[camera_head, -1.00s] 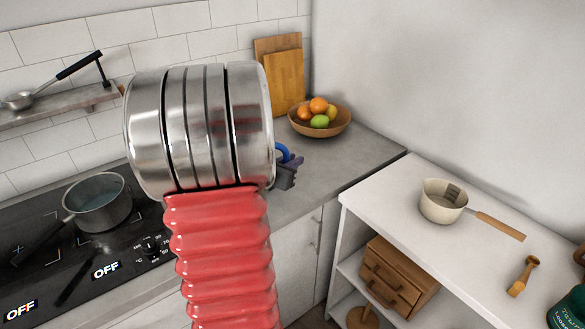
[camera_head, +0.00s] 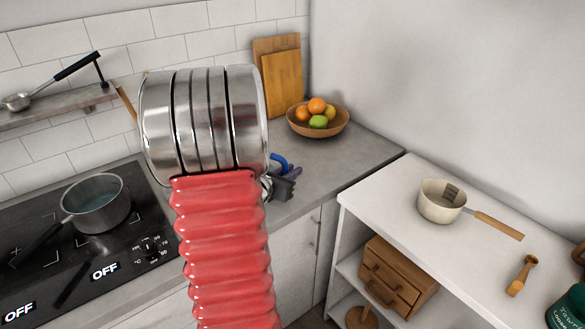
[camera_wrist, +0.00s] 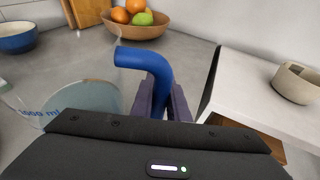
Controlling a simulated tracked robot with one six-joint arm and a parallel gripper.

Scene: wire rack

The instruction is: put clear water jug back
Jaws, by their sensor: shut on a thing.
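The clear water jug (camera_wrist: 88,98) is at the left of the wrist view, see-through with blue "1000 ml" lettering. Its blue handle (camera_wrist: 148,62) stands between the purple-grey fingers of my gripper (camera_wrist: 162,98), which is shut on it. In the head view, the handle (camera_head: 279,158) and my gripper (camera_head: 283,187) show just right of my metal arm link, over the grey counter. My arm hides the jug's body there. I cannot tell whether the jug touches the counter.
A wooden fruit bowl (camera_head: 319,121) stands behind on the grey counter (camera_head: 358,152), near cutting boards (camera_head: 280,75). A pot (camera_head: 97,204) sits on the black stove at left. A white shelf unit (camera_head: 398,188) at right holds a cream saucepan (camera_head: 441,203). A blue bowl (camera_wrist: 17,38) is at the wrist view's left.

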